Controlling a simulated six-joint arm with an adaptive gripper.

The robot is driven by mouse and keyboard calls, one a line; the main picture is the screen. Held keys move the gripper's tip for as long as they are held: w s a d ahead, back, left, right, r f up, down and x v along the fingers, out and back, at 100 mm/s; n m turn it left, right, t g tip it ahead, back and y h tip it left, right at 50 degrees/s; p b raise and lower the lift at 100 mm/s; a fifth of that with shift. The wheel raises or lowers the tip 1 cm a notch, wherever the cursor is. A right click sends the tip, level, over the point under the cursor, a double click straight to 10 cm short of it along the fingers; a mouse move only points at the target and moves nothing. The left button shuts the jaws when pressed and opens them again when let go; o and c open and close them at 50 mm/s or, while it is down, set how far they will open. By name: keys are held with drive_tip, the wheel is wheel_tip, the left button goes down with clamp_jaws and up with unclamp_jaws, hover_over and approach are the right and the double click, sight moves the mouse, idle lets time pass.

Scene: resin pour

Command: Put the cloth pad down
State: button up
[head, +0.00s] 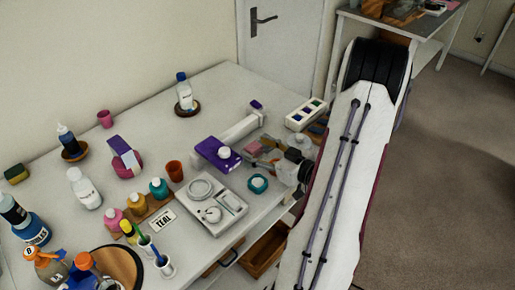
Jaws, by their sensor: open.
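My gripper (262,156) is low over the right part of the white table, its fingers pointing left. Its jaws are open. A small pinkish pad (254,147), which looks like the cloth pad, is right at the fingertips. I cannot tell whether it touches a finger or the table surface, as the fingers partly cover this spot. A purple box (216,154) with a white round item on it is just left of the fingers.
A white tray (222,217) with round items and a teal jar (258,184) are close in front. A white roll (239,130) and a paint tray (305,114) are behind.

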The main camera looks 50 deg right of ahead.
drive_tip(key=shift+s+a+r, duration=0.1)
drive_tip(key=shift+s+r, duration=0.1)
drive_tip(key=shift+s, duration=1)
drive_tip(key=shift+s+r, duration=0.15)
drive_tip(key=shift+s, duration=1.05)
drive_tip(key=shift+s+a+r, duration=0.1)
drive_tip(key=shift+s+r, duration=0.1)
drive_tip(key=shift+s, duration=1)
drive_tip(key=shift+o, duration=0.5)
drive_tip(key=shift+w+a+r+n+y, duration=0.15)
drive_tip(key=shift+w+a+r+n, duration=0.15)
drive_tip(key=shift+w+r, duration=0.25)
drive_tip(key=shift+w+a+r+n+y, duration=0.15)
drive_tip(key=shift+w+r+n, duration=0.2)
drive_tip(key=shift+r, duration=0.25)
drive_tip(key=shift+w+a+r+g, duration=0.1)
drive_tip(key=shift+w+r+g, duration=0.3)
drive_tip(key=shift+w, duration=0.15)
drive_tip(key=shift+w+g, duration=0.1)
drive_tip(key=shift+g, duration=0.2)
drive_tip(key=shift+d+f+m+h, duration=0.25)
drive_tip(key=shift+f+m+h, duration=0.05)
drive_tip(key=shift+m+h, duration=0.15)
drive_tip(key=shift+s+d+f+m+g, duration=0.25)
drive_tip(key=shift+s+f+m+g, duration=0.15)
drive_tip(key=shift+f+g, duration=0.15)
drive_tip(key=shift+w+f, duration=0.1)
